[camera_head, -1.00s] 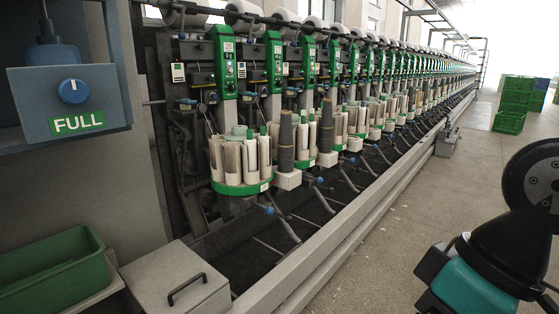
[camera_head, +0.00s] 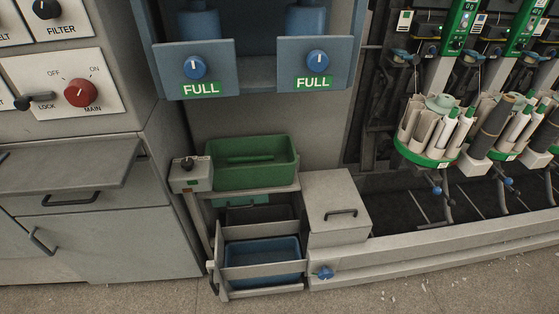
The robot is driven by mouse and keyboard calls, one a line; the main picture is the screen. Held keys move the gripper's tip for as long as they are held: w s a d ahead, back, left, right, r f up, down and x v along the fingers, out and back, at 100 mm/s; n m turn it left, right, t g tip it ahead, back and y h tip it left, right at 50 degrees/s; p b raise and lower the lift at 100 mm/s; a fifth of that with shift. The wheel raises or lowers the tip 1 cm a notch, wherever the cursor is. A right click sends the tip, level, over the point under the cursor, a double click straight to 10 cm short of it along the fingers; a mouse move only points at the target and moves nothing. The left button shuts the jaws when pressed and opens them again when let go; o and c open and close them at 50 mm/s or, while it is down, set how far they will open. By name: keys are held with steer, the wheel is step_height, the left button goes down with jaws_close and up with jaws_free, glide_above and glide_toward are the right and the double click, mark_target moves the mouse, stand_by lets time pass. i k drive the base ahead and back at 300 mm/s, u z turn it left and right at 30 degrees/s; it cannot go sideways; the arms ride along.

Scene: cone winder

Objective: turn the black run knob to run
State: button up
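No label reading "run" is legible. A black knob (camera_head: 187,163) sits on a small grey box (camera_head: 191,178) beside the green bin, low in the middle left; its markings are too small to read. Another black knob (camera_head: 46,9), labelled FILTER, is on the cabinet at the top left. I cannot tell which, if either, is the run knob. My gripper is not in view.
A red MAIN knob (camera_head: 81,93) and a black LOCK lever (camera_head: 35,101) share a panel. Two blue knobs are marked FULL. A green bin (camera_head: 292,160) stands above a blue bin (camera_head: 302,262). A grey lidded box (camera_head: 338,190) is beside them.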

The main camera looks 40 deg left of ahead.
mark_target(187, 163)
steer(key=u, duration=2.55)
steer(key=k, duration=0.55)
steer(key=u, duration=0.95)
steer(key=i, duration=0.55)
steer(key=z, duration=0.6)
steer(key=i, duration=0.6)
steer(key=z, duration=0.2)
